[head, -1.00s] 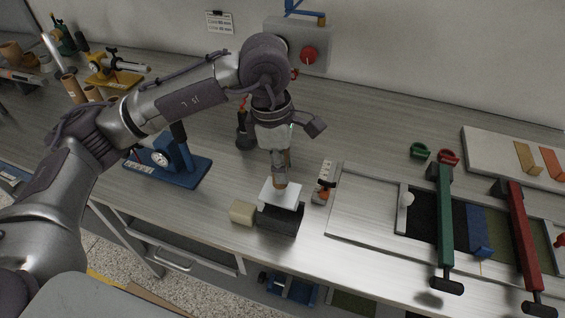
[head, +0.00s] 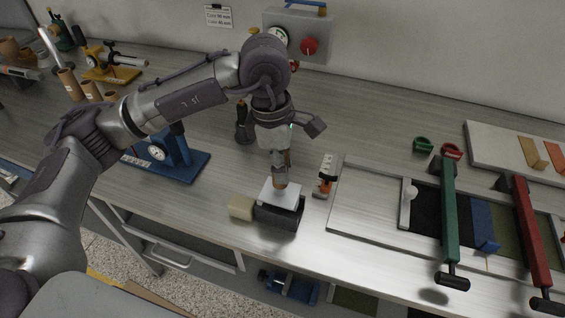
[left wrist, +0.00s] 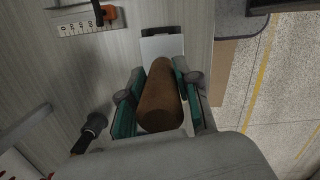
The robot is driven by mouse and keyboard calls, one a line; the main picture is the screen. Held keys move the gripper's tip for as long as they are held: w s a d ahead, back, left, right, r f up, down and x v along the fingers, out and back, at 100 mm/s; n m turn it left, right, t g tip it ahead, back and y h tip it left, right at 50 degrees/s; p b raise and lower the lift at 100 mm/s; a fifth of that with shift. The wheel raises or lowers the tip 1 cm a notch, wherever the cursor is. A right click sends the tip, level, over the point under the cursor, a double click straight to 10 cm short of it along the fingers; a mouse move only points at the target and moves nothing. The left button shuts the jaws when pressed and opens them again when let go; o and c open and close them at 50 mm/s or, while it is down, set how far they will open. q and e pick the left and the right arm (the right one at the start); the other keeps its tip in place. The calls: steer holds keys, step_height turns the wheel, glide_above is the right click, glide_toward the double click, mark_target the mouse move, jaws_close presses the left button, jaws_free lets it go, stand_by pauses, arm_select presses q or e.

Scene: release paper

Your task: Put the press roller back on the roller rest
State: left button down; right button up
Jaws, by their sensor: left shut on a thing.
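My left gripper (head: 281,180) points down near the front edge of the bench. In the left wrist view (left wrist: 160,108), its teal-padded fingers are shut on a brown cylinder, which I take to be the handle of the press roller (left wrist: 161,100). A flat white piece (head: 281,194) shows just below the fingers, over a black block (head: 276,217), which looks like the roller rest. The white piece (left wrist: 162,46) also shows beyond the handle in the wrist view. Whether it touches the block, and the roller itself, I cannot tell. My right gripper is not in view.
A cream block (head: 241,207) stands at the black block's left. A blue gauge stand (head: 172,158) and a dark upright tool (head: 242,122) are behind.

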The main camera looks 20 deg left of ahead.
arm_select(q)
steer(key=shift+f+b, duration=1.3)
steer(key=shift+f, duration=0.15)
steer(key=c, duration=0.7)
jaws_free()
steer(key=shift+c, duration=0.2)
steer(key=shift+r, duration=0.1)
steer(key=r, duration=0.4)
steer(key=a+r, duration=0.1)
steer(key=r, duration=0.6)
steer(key=shift+s+a+r, duration=0.1)
steer(key=shift+a+r, duration=0.1)
steer(key=shift+r, duration=0.2)
